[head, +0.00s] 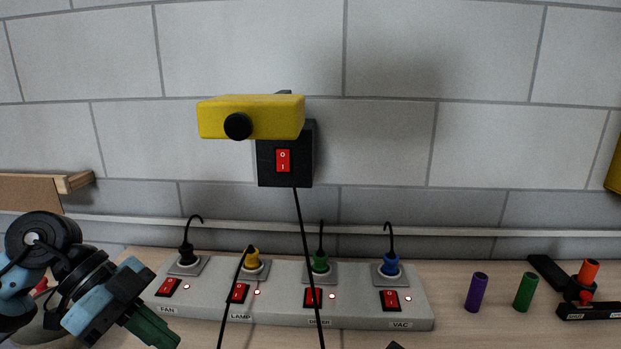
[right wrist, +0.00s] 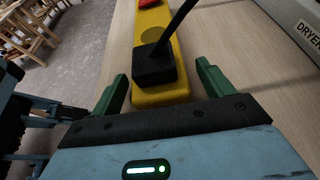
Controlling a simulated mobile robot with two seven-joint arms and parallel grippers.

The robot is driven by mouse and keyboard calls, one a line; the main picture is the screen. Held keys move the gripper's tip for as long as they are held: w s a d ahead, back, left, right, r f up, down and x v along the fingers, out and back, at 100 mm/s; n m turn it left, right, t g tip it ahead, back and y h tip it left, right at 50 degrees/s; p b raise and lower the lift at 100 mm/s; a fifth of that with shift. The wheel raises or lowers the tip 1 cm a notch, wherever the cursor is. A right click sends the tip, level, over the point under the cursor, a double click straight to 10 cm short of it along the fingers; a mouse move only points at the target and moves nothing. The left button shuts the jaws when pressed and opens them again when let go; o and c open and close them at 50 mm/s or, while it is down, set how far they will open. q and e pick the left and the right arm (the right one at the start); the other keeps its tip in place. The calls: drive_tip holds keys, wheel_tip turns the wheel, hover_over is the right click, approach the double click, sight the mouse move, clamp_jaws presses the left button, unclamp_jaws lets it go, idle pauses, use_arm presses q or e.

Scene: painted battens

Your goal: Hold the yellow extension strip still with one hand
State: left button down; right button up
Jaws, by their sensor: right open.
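The yellow extension strip (right wrist: 152,20) lies on the wooden bench in the right wrist view. A black plug (right wrist: 155,64) with a dark cord sits on it, and a red switch shows at its far end. My right gripper (right wrist: 163,88) is open, its green fingers apart on either side of the strip's near end. I cannot tell whether they touch it. In the head view I do not see the strip on the bench. My left gripper (head: 150,328) is at the lower left, by the grey power strip; its jaw opening is not clear.
A grey power strip (head: 210,308) with several plugs and red switches runs along the bench. A yellow block (head: 275,112) and a black switch box (head: 302,172) are above it, with a cord hanging down. Purple (head: 476,292) and green (head: 525,292) cylinders stand right.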

drive_tip(key=v, duration=1)
drive_tip(key=shift+s+d, duration=0.1)
drive_tip(key=shift+d, duration=0.25)
drive_tip(key=shift+s, duration=0.1)
